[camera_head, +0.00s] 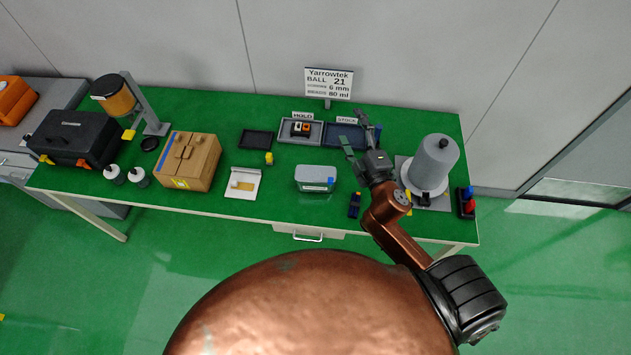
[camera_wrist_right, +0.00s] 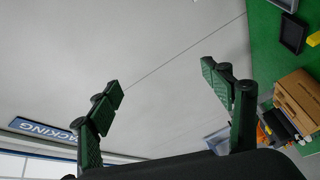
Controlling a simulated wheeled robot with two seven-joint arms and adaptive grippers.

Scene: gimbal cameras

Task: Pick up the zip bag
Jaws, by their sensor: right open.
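A flat white packet with a tan patch (camera_head: 243,184) lies near the front edge of the green table, left of centre. It looks like the zip bag, but it is too small to be sure. My right gripper (camera_head: 354,132) is open and empty above the back right of the table, well to the right of the packet. In the right wrist view its two spread fingers (camera_wrist_right: 162,80) have only the wall between them. The packet does not show in that view. My left gripper is not in view.
A cardboard box (camera_head: 189,161) stands left of the packet and a grey tub (camera_head: 315,179) right of it. Dark trays (camera_head: 256,139) lie behind. A grey cylinder (camera_head: 432,164) stands beside my right arm. Green tabletop (camera_head: 285,160) is clear around the packet.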

